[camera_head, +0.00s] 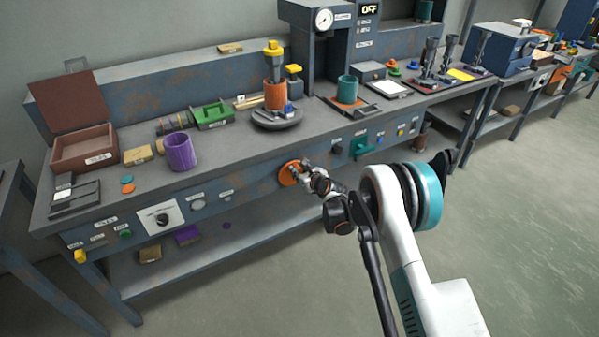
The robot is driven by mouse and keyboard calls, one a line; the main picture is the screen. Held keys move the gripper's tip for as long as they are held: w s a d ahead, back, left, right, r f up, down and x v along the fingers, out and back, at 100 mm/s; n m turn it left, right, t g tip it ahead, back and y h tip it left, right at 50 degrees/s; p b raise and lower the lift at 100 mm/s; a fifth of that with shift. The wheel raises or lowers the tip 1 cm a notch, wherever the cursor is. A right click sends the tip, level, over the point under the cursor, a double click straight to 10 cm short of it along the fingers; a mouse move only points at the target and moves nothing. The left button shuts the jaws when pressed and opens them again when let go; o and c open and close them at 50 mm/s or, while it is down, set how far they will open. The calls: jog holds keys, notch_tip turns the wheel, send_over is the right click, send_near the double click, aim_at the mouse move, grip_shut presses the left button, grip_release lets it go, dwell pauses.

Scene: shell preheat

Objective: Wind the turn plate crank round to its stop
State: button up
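The turn plate (278,124) is a dark round disc on the bench top, with an orange cylinder (275,94) standing on it. Below it, on the bench's front panel, is a round orange part (286,176) that looks like the crank's wheel. My gripper (302,169) is at the right side of this orange part and overlaps it in the picture. The gripper covers any crank handle. Its fingers are too small and hidden to tell whether they are shut or touching the crank.
A purple cup (180,151), a green tray (212,115) and an open brown box (85,150) stand left of the plate. The floor (530,220) at right is clear.

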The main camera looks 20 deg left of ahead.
dwell(0.3)
jog(key=shift+w+d+f+m+g+y, duration=0.2)
jog(key=shift+w+d+m+g+y, duration=0.15)
jog(key=shift+m, duration=0.5)
jog(key=shift+w+d+f+m+g+y, duration=0.25)
jog(key=shift+w+d+m+g+y, duration=0.15)
jog(key=shift+m, duration=0.4)
jog(key=shift+w+d+f+m+g+y, duration=0.25)
jog(key=shift+m+g+y, duration=0.2)
jog(key=shift+m, duration=0.4)
jog(key=o, duration=1.1)
jog(key=shift+w, duration=0.1)
jog(key=shift+c, duration=0.2)
jog(key=v, duration=1.2)
